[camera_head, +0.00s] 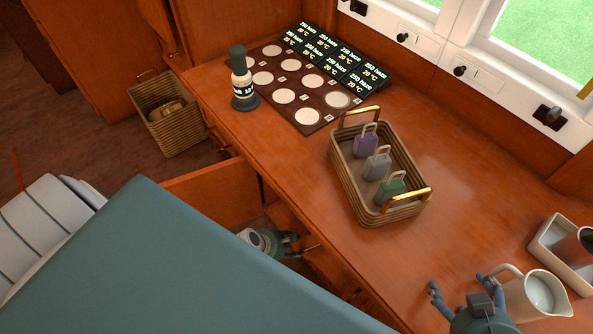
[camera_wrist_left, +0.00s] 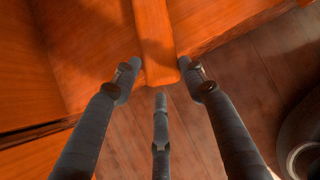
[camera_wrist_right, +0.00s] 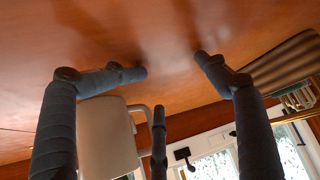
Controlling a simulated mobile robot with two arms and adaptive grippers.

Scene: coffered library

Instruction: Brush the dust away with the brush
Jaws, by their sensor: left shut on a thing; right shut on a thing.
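I make out no brush and no dust in any view. My left gripper (camera_head: 290,243) is low beside the desk front, by an open drawer (camera_head: 215,190). In the left wrist view its fingers (camera_wrist_left: 158,85) are around the end of an orange wooden strip (camera_wrist_left: 157,45). My right gripper (camera_head: 460,285) is over the desk at the lower right, beside a white jug (camera_head: 538,293). In the right wrist view the jug (camera_wrist_right: 105,140) is behind the fingers (camera_wrist_right: 170,85), its handle between the left finger and the middle one. Contact with the handle is hard to see.
A wicker basket (camera_head: 344,182) with several small padlock-shaped things stands mid-desk. Behind it are a dark board (camera_head: 262,77) with pale discs, a display panel (camera_head: 345,60) and a dark-topped bottle (camera_head: 242,80). A white tray (camera_head: 545,240) is at right. Desk right of the basket is clear.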

